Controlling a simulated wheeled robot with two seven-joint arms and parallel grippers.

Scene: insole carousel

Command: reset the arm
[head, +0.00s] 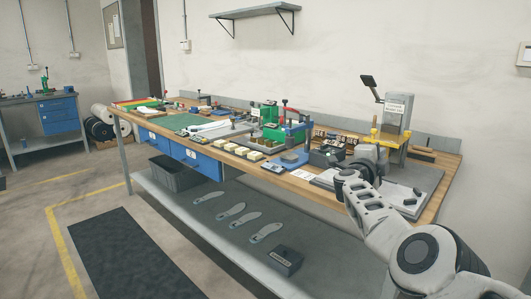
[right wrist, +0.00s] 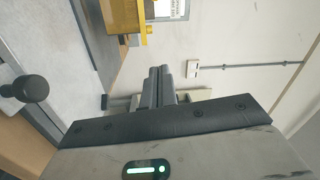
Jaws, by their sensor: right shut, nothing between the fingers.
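My right arm comes in from the lower right of the head view. My right gripper (head: 370,160) is over the right part of the workbench (head: 440,172), in front of a grey press-like station with yellow parts (head: 393,136). In the right wrist view the two fingers of my right gripper (right wrist: 159,80) lie together, shut and empty. The yellow part of the station (right wrist: 125,15) shows ahead at the top of that view. In the head view the arm and gripper hide part of the bench top. My left gripper is not in view.
Small yellowish blocks (head: 243,151) and a green cutting mat (head: 190,122) lie further left. The lower shelf (head: 190,215) holds several insoles (head: 231,211), a grey bin (head: 177,177) and a dark box (head: 285,261).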

